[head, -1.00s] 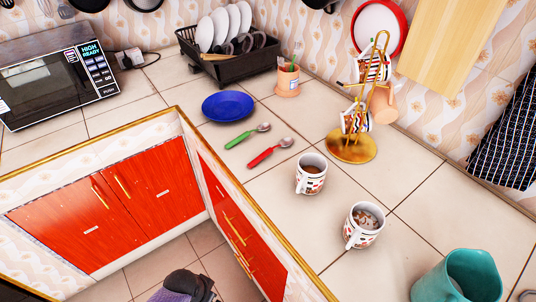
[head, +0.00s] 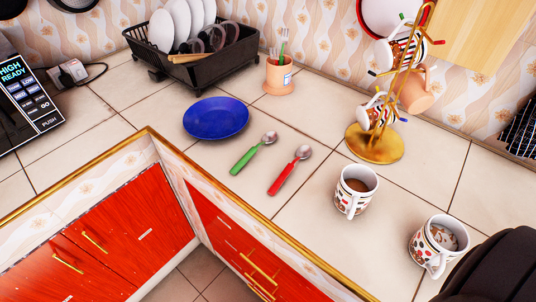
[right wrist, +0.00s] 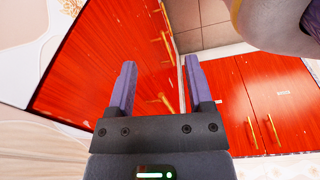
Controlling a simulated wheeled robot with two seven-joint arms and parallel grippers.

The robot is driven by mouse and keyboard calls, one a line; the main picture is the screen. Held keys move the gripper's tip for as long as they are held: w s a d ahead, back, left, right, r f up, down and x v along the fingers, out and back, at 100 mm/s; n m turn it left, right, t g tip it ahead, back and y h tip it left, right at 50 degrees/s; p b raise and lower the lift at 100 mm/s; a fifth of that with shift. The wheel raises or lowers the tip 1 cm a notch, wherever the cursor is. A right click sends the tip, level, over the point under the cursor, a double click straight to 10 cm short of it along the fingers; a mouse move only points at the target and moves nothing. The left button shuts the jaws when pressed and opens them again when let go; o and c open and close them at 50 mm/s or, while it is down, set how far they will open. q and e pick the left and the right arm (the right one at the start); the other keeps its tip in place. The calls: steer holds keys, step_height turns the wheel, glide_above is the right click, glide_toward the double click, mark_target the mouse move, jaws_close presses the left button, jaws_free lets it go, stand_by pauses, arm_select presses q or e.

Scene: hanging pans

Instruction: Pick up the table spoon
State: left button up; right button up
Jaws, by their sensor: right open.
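Two spoons lie side by side on the tiled counter in the head view. One has a green handle and a metal bowl, the green spoon (head: 252,154). The other has a red handle and a metal bowl, the red spoon (head: 288,171), to its right. My right gripper (right wrist: 160,62) shows in the right wrist view, open with nothing between its fingers, over the red cabinet fronts. No spoon shows in that view. My left gripper is not in view.
A blue plate (head: 216,118) lies behind the spoons. Two patterned mugs, a nearer mug (head: 436,247) and another mug (head: 354,192), stand to the right. A gold mug stand (head: 374,146), an orange cup (head: 277,78) and a black dish rack (head: 200,65) stand behind. The counter (head: 310,222) is clear in front of the red spoon.

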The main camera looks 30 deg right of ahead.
steer(key=w+a+r+n+t, duration=0.1)
steer(key=w+a+r+n, duration=0.15)
steer(key=w+r, duration=0.95)
step_height(320, 180, up, 18)
steer(key=n+g, duration=0.2)
steer(key=n, duration=1.7)
glide_above(278, 182)
step_height(278, 182, down, 10)
steer(key=b, duration=0.4)
steer(key=shift+r, duration=0.25)
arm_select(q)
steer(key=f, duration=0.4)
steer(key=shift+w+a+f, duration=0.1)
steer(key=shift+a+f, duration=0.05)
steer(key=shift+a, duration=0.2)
arm_select(e)
steer(key=shift+r, duration=0.1)
steer(key=shift+c, duration=0.3)
jaws_close()
